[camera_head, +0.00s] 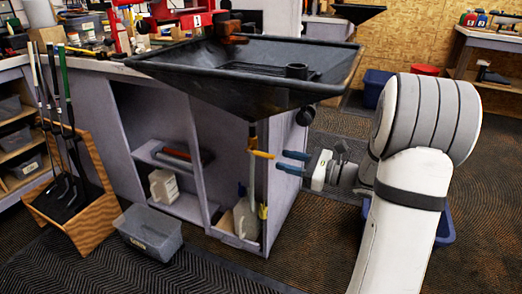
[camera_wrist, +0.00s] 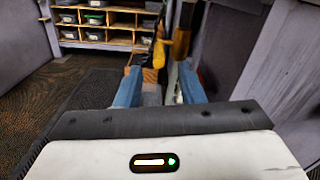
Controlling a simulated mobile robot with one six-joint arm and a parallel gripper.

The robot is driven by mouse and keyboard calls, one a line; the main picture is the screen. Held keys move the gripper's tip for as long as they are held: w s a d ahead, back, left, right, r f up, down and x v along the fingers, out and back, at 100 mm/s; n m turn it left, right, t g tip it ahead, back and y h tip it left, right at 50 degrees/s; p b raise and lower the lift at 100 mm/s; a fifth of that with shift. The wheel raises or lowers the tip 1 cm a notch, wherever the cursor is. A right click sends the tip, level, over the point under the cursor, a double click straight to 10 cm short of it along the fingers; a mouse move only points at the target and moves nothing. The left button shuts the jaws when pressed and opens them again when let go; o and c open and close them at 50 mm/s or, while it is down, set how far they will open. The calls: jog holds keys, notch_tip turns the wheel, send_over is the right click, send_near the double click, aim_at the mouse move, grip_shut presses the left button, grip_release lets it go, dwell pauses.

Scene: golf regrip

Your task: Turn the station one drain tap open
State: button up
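The drain tap's yellow-orange handle (camera_head: 261,154) is on the dark vertical pipe below the black sink-like tray (camera_head: 175,66) in the head view. My gripper (camera_head: 281,161) is just right of the pipe, with its two blue fingers apart and pointing left toward it. The handle is slightly above the fingers' level, and a gap shows between them. In the wrist view, my gripper (camera_wrist: 158,84) has open blue fingers on either side of the centre. A yellow part (camera_wrist: 181,47), which looks like the tap handle, stands beyond the fingers. I cannot tell the tap's exact position.
A grey bin (camera_head: 148,232) and a wooden club rack (camera_head: 85,222) stand on the floor at left. A blue bin (camera_head: 376,85) is behind.

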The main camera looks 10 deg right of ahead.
aim_at(255, 153)
jog(key=b+x, duration=0.2)
jog(key=x, duration=0.5)
jog(key=shift+w+a, duration=0.15)
jog(key=shift+a, duration=0.2)
grip_shut()
jog(key=shift+f, duration=0.1)
